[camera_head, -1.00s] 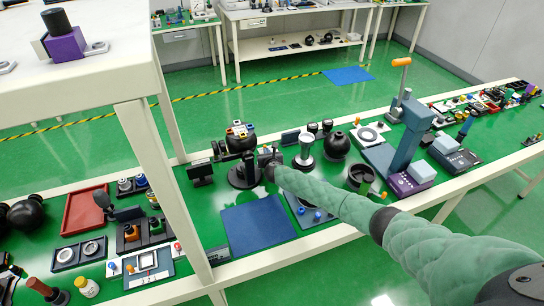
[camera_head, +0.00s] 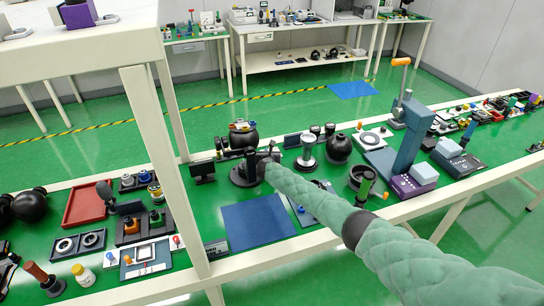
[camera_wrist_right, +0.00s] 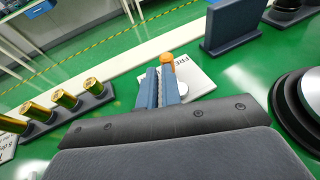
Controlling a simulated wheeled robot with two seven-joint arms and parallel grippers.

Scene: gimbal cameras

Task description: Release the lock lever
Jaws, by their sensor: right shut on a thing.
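My right gripper (camera_wrist_right: 160,90) shows in the right wrist view with two blue-grey fingers close together. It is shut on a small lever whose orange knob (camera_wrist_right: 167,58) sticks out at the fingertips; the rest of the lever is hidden. A pale card (camera_wrist_right: 197,80) with partly covered lettering that seems to start "FRE" lies behind the fingers. In the head view, my right arm reaches to a black gimbal stand (camera_head: 240,176) on the green table, and the arm covers the gripper's contact there. My left gripper is not in view.
Gold cylinders (camera_wrist_right: 64,99) on a dark rack and an upright dark panel (camera_wrist_right: 231,24) stand near the gripper. In the head view, a blue mat (camera_head: 257,222) lies bare in front of the stand. A black sphere (camera_head: 339,149) and a blue-grey press (camera_head: 410,140) stand to the right.

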